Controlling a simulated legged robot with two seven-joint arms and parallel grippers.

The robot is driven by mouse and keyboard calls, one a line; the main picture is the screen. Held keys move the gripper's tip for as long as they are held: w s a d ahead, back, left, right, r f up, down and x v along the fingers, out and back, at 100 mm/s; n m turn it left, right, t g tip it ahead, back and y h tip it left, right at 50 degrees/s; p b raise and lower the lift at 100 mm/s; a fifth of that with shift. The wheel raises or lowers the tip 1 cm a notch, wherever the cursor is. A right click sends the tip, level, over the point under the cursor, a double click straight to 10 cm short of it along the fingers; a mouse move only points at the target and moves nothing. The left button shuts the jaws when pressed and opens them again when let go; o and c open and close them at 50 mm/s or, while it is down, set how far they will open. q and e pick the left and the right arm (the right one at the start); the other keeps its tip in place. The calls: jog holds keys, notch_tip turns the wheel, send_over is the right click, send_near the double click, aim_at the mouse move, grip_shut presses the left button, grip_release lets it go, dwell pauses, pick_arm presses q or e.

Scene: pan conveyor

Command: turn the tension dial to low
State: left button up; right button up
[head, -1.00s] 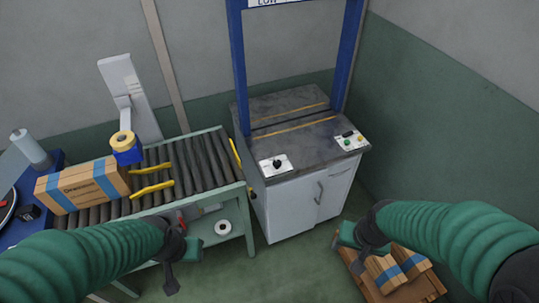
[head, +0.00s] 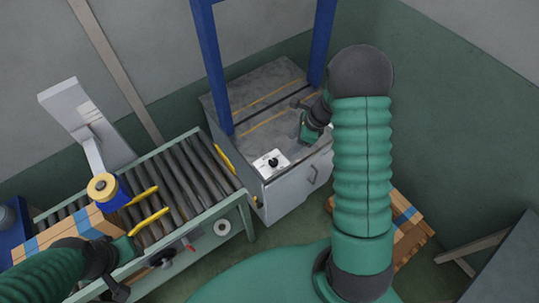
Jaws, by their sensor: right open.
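The tension dial (head: 273,162) is a small black knob on a white plate (head: 262,167) at the front left corner of the strapping machine's grey top. Its markings are too small to read. My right gripper (head: 301,122) is open and empty, above the machine top, to the right of and farther back than the dial, not touching it. My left gripper (head: 122,270) looks open and empty, in front of the roller conveyor, far from the dial.
The blue arch (head: 214,70) of the machine stands behind the dial. The roller conveyor (head: 180,178) with yellow guides (head: 148,220) is to the left, with a cardboard box (head: 65,235) on it. My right arm hides the machine's right front corner.

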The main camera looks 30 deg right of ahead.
send_near(274, 161)
jog(key=x, duration=0.7)
jog(key=shift+w+a+f, duration=0.1)
jog(key=shift+a+f, duration=0.05)
jog(key=shift+a, duration=0.05)
pick_arm(q)
jog(key=shift+a+r, duration=0.1)
pick_arm(e)
jog(key=shift+f, duration=0.55)
jog(key=shift+w+a, duration=0.1)
jog(key=shift+c, duration=1.4)
pick_arm(q)
jog(key=shift+w+a, duration=0.1)
pick_arm(e)
grip_shut()
